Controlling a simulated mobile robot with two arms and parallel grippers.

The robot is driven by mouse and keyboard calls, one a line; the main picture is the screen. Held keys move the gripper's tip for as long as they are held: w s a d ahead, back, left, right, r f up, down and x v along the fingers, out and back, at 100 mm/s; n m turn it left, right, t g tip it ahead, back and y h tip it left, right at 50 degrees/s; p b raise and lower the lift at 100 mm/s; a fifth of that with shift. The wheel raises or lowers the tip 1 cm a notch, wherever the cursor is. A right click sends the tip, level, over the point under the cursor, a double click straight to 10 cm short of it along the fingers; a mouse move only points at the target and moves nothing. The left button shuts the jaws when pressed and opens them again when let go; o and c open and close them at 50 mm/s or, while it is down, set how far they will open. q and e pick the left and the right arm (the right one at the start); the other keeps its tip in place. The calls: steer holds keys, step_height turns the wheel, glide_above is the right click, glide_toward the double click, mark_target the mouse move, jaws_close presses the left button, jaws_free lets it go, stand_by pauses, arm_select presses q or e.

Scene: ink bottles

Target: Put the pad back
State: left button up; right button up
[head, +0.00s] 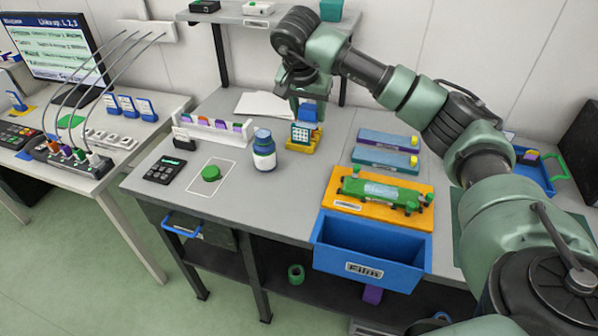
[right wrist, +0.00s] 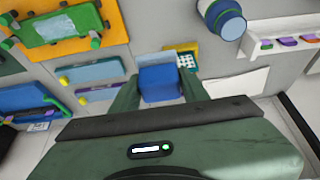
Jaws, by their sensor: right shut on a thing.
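My right gripper (head: 306,100) points down near the back middle of the table. It is shut on a blue block (head: 308,114), which seems to be the pad; it also shows between the fingers (right wrist: 160,92) in the right wrist view. A small yellow stand (head: 304,147) with a white gridded face is right by the block in the head view. It shows just beyond the block in the wrist view (right wrist: 182,49). I cannot tell whether block and stand touch. My left gripper is not in view.
A blue-capped bottle (head: 264,155) stands left of the stand, beside a white rack (head: 213,128). Blue and purple boxes (head: 387,143) lie right. An orange tray (head: 385,207) with a green device is in front, above an open blue drawer (head: 369,244). White paper (head: 264,105) lies behind.

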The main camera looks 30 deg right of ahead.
steer(key=p, duration=0.2)
glide_above(309, 171)
steer(key=s+a, duration=0.1)
step_height(309, 171, down, 12)
steer(key=shift+f, duration=0.7)
step_height(309, 171, down, 4)
steer(key=shift+f+p, duration=0.1)
steer(key=shift+p, duration=0.3)
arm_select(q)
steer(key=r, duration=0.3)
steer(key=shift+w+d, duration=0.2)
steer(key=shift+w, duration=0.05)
arm_select(e)
steer(key=shift+f, duration=0.15)
steer(key=o, duration=1.2)
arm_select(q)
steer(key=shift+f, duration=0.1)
